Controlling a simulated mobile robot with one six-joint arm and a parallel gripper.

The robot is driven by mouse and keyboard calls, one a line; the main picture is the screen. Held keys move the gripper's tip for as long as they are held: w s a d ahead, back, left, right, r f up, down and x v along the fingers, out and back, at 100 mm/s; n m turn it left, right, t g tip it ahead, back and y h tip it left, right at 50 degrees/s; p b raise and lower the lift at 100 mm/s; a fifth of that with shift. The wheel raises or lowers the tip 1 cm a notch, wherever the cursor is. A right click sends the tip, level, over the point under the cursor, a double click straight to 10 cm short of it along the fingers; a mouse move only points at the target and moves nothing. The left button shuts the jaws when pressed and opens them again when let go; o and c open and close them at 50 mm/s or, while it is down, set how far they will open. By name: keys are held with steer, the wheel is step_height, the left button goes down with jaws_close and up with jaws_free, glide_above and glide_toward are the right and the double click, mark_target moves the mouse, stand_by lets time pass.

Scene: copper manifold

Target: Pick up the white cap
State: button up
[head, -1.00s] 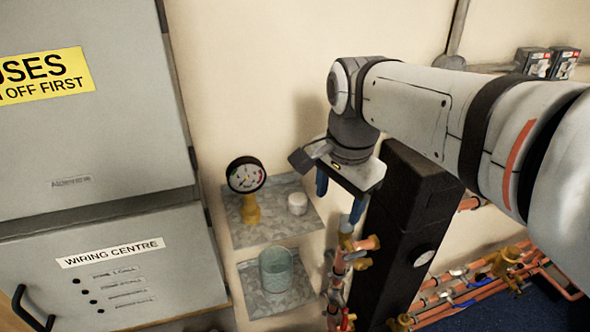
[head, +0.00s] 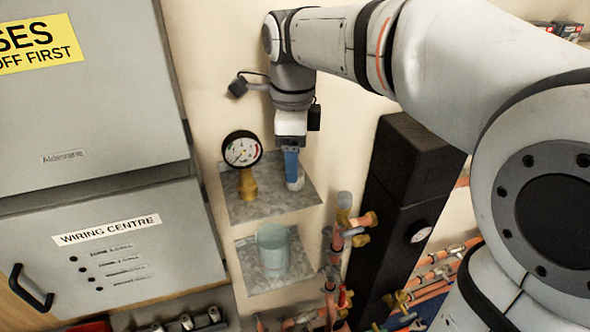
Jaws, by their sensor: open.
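The white cap (head: 297,183) sits on the upper grey metal shelf (head: 255,206), to the right of a pressure gauge. My gripper (head: 291,178) points down at the cap from above, its blue fingers at the cap's upper left side. One finger covers part of the cap. The gripper is open; from this view I cannot tell whether the fingers touch the cap or straddle it.
The gauge (head: 242,151) on its brass fitting stands close on the left. A glass beaker (head: 272,249) stands on the lower shelf. Copper pipes with valves (head: 345,232) and a black box (head: 408,190) are to the right. A grey cabinet (head: 95,120) is at left.

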mark_target(299, 185)
steer(key=shift+a+f, duration=0.1)
steer(key=shift+f, duration=1.85)
steer(key=shift+c, duration=0.4)
steer(key=c, duration=0.9)
steer(key=shift+o, duration=0.2)
